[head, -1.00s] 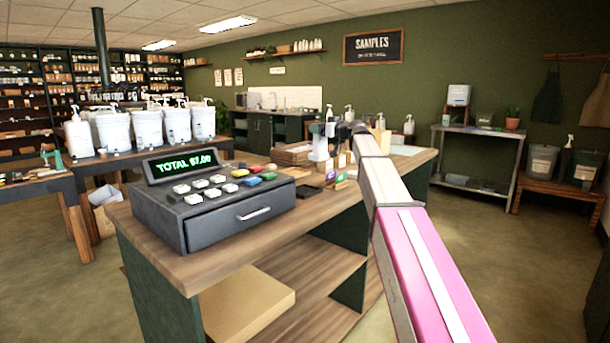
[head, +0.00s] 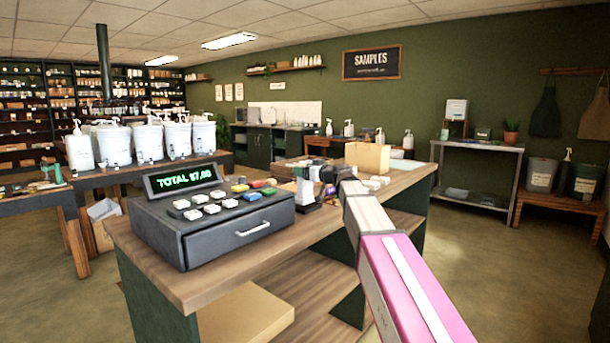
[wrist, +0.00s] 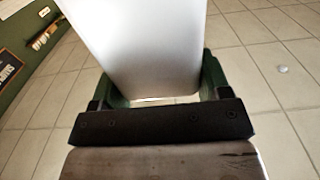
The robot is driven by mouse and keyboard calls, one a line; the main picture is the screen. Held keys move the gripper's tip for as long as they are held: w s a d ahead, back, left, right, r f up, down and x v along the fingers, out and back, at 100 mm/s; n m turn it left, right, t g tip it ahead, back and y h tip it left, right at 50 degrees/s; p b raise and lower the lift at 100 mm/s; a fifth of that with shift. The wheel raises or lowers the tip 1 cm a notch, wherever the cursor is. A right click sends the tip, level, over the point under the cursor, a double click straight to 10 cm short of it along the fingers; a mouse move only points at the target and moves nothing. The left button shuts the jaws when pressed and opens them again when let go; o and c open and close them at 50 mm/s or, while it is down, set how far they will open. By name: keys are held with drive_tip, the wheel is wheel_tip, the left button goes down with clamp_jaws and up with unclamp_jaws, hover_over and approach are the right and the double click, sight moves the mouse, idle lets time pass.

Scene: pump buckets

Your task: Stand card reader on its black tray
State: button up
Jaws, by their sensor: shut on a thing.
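My gripper (head: 315,174) is low over the wooden counter, just right of the cash register. It is shut on a pale slab, which I take to be the card reader (head: 303,190). In the wrist view the pale face of the card reader (wrist: 150,45) stands between the green fingers and fills the middle. Its far end runs out of the picture. The black tray (head: 311,207) is mostly hidden behind the card reader and gripper; only a dark patch shows beneath. I cannot tell whether the card reader touches it.
The dark cash register (head: 210,220) stands close on the left, its display lit. A tan box (head: 367,157) and small white items (head: 376,183) are on the counter beyond and beside my arm. The counter's bare front edge (head: 190,293) is nearest.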

drive_tip(key=shift+f, duration=0.7)
drive_tip(key=o, duration=1.5)
drive_tip(key=shift+f, duration=0.1)
drive_tip(key=v, duration=1.2)
